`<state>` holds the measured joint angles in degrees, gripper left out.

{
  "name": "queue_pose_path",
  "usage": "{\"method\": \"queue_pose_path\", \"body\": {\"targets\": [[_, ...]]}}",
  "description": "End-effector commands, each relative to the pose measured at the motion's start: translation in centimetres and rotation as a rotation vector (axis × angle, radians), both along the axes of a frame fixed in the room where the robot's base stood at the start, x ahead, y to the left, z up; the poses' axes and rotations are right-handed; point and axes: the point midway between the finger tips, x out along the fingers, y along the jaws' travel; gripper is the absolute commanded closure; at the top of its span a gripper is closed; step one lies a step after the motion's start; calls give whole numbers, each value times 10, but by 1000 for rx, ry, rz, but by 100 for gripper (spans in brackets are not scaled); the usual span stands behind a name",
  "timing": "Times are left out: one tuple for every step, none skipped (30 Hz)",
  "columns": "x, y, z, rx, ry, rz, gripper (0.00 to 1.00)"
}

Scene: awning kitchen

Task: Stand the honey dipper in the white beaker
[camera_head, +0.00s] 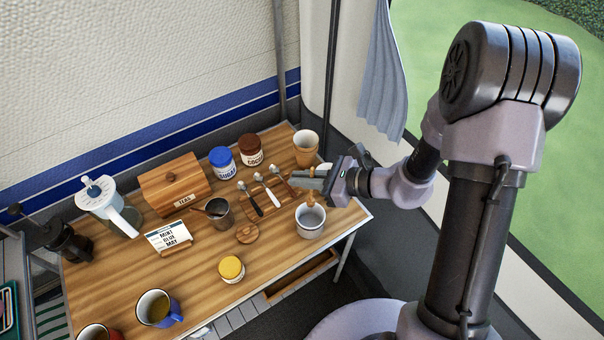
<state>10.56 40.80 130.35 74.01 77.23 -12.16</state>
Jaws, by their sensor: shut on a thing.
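The white beaker (310,229) stands upright near the table's right front corner, its open top toward me. My gripper (306,179) reaches in from the right, just above and behind the beaker. It is shut on the honey dipper (312,196), a small light-brown wooden piece that shows below the fingers. The dipper's lower end is at the beaker's far rim in the picture. I cannot tell whether it is inside the mouth or above it. Part of the dipper is hidden by my fingers.
Behind my gripper stands a tan cup (306,150). Left are a spoon rest with spoons (265,197), a round wooden coaster (247,233) and a dark metal cup (219,215). A yellow-lidded jar (231,269) stands in front. Bare tabletop (190,270) lies left of it.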

Motion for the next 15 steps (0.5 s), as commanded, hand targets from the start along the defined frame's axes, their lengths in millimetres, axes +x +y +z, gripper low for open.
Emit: {"method": "queue_pose_path", "body": {"targets": [[0, 0, -9, 0, 1, 0, 100], [0, 0, -13, 0, 1, 0, 100], [0, 0, -18, 0, 1, 0, 100], [0, 0, -21, 0, 1, 0, 100], [0, 0, -24, 0, 0, 0, 100], [0, 0, -29, 1, -1, -1, 100], [0, 0, -32, 1, -1, -1, 100], [0, 0, -35, 1, 0, -1, 100], [0, 0, -40, 1, 0, -1, 100], [0, 0, -43, 1, 1, -2, 100], [0, 0, -47, 1, 0, -1, 100], [0, 0, -52, 1, 0, -1, 100], [0, 0, -56, 1, 0, -1, 100], [0, 0, -59, 1, 0, -1, 100], [0, 0, -64, 1, 0, -1, 100]]}}
